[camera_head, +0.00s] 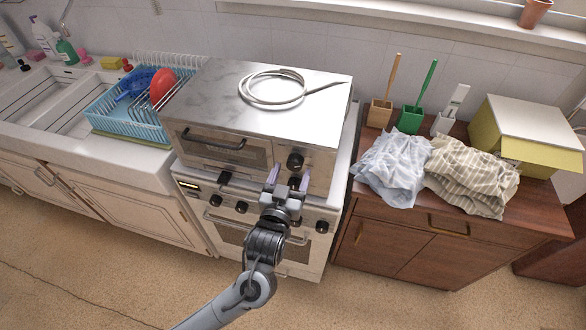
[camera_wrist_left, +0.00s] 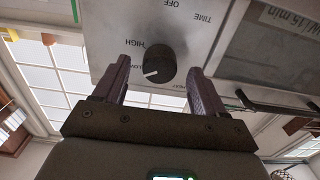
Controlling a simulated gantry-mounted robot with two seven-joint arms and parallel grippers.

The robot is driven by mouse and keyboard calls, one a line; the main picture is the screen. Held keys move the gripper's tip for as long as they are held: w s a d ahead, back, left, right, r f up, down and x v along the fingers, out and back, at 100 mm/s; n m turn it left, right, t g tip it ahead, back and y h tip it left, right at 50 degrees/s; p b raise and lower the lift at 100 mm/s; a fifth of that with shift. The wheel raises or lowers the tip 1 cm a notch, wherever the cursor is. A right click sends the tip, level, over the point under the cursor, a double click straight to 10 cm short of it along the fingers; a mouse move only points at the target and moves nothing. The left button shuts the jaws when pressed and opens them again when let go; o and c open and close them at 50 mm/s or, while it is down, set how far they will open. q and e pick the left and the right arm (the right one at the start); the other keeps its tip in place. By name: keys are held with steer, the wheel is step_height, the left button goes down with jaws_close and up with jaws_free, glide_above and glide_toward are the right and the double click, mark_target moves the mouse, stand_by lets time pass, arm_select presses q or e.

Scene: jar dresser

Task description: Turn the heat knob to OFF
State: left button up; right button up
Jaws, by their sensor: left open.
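The heat knob (camera_wrist_left: 158,63) is a round black knob with a white mark on the light metal oven panel (camera_wrist_left: 110,25). In the left wrist view its mark points to the lower left, towards the LOW label. HIGH and OFF labels also show, upside down. In the head view the knob (camera_head: 295,160) is the upper one on the right of the toaster oven (camera_head: 255,105). My left gripper (camera_head: 288,178) is open in front of the panel. In the wrist view its fingers (camera_wrist_left: 158,85) are on either side of the knob, without visible contact. My right gripper does not show.
The toaster oven stands on a stove (camera_head: 262,220) with more knobs. A coiled cable (camera_head: 272,101) lies on its top. A dish rack (camera_head: 128,113) is at left. Cloths (camera_head: 470,177) and a box (camera_head: 522,130) lie on the wooden cabinet (camera_head: 400,243) at right. The floor in front is free.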

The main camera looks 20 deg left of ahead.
arm_select(q)
steer(key=shift+w+a, duration=0.15)
steer(key=shift+w, duration=0.95)
steer(key=c, duration=1.1)
steer(key=shift+o, duration=0.2)
